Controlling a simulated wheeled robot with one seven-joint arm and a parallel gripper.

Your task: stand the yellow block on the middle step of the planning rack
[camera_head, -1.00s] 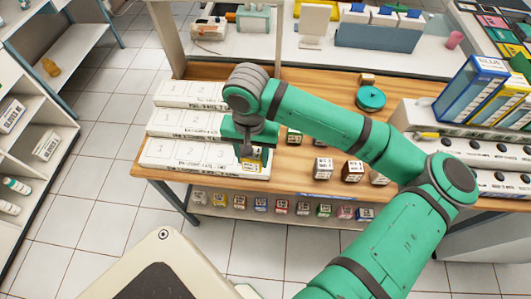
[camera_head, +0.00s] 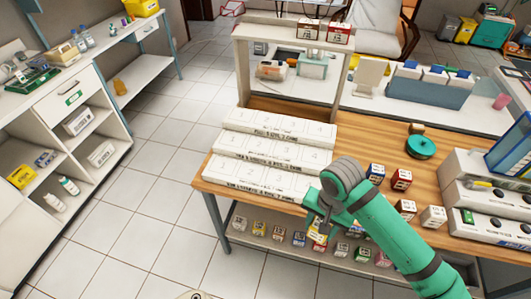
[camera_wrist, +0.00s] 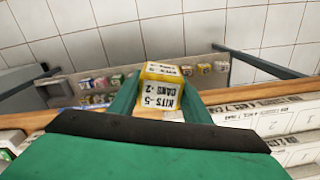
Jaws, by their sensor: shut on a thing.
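The yellow block (camera_wrist: 158,72), with a white printed label, sits between the fingers of my gripper (camera_wrist: 160,100) in the wrist view. In the head view my gripper (camera_head: 318,222) points down at the table's front edge, and the block (camera_head: 317,238) shows small and partly hidden below it. The planning rack (camera_head: 268,176) is a white three-step stand left of and behind the gripper. Its middle step (camera_head: 272,150) has printed numbered places and shows no block on it. The gripper and block are apart from that step, near the right end of the front step.
Several small labelled boxes (camera_head: 401,180) stand on the wooden table (camera_head: 285,103) right of the rack. A green round item (camera_head: 421,147) lies farther back. A lower shelf (camera_head: 250,220) holds a row of small blocks. White units (camera_head: 480,195) stand at the right.

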